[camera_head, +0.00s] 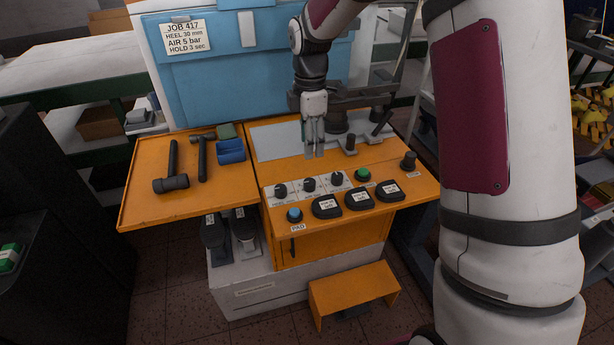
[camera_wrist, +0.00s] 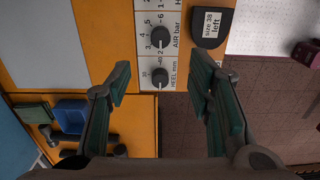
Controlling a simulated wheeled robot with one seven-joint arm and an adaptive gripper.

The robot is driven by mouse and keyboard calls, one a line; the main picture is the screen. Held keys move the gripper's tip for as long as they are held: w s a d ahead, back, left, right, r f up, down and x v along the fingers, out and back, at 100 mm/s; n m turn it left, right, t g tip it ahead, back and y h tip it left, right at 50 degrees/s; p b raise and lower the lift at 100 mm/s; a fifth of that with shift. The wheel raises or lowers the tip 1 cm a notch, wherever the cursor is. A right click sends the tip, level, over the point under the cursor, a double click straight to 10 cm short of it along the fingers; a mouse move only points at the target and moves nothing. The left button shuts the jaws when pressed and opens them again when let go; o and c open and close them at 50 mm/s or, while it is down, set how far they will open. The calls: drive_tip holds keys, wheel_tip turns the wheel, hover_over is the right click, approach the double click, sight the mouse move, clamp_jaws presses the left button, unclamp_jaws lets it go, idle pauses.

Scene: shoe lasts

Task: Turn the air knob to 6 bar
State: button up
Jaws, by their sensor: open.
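The air knob (camera_wrist: 160,38) is a round black knob on a white strip marked "AIR bar", with numbers from 2 to 6 readable around it. I cannot tell clearly which number its pointer meets. In the head view the air knob (camera_head: 309,185) is the middle of three knobs. The heel knob (camera_wrist: 160,78) sits beside it, nearer my fingers in the wrist view. My gripper (camera_head: 314,154) points down over the orange bench, behind the knob row and apart from it. In the wrist view my gripper (camera_wrist: 161,74) has its fingers spread with nothing between them.
A job card (camera_head: 184,38) reads "AIR 5 bar". The right knob (camera_head: 337,178), green button (camera_head: 362,174), blue button (camera_head: 294,214) and black pads (camera_head: 327,206) crowd the panel. Hammers (camera_head: 172,170) and a blue bin (camera_head: 231,150) lie left. A black post (camera_head: 350,144) stands right of my gripper.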

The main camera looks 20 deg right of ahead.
sight(309, 181)
wheel_tip(309, 181, down, 13)
drive_tip(key=shift+f+p, duration=0.1)
drive_tip(key=shift+p, duration=0.25)
clamp_jaws()
